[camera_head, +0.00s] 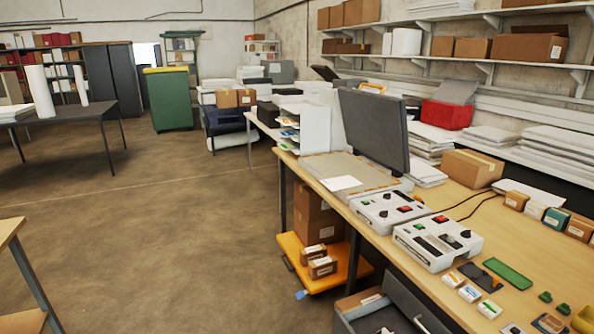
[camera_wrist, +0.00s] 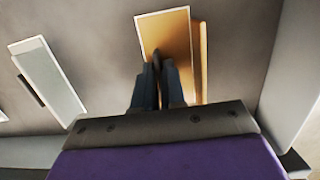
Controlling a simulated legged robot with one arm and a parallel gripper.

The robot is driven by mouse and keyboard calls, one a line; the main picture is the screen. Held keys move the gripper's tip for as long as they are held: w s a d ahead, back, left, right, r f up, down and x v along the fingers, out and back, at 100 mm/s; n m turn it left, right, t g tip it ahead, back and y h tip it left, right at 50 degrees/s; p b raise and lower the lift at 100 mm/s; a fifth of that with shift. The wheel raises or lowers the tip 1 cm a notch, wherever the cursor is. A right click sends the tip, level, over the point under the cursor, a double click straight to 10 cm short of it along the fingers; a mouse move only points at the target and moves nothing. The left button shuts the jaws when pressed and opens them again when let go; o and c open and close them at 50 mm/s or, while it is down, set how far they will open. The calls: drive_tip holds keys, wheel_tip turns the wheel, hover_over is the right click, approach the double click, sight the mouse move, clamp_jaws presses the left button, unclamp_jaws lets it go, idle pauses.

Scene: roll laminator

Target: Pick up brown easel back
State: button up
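In the wrist view, a brown panel (camera_wrist: 168,33), which looks like the easel back, lies on a grey surface with a second brown edge along its right side. My gripper (camera_wrist: 158,70) is over its lower part, with its two dark fingers close together and a narrow gap between them. A dark strip or shadow shows at the fingertips. I cannot tell whether the fingers hold the panel. In the head view, a brown flat piece (camera_head: 358,301) lies in the open grey drawer (camera_head: 412,304); it may be the same one. My gripper is not visible there.
A pale panel (camera_wrist: 48,80) lies left of the brown one in the wrist view, and a light wall (camera_wrist: 290,75) stands close on the right. The wooden worktop (camera_head: 470,210) above the drawer carries laminators (camera_head: 437,241). An orange platform (camera_head: 320,275) stands below.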

clamp_jaws()
wheel_tip(320, 180, up, 13)
drive_tip(key=p, duration=1.4)
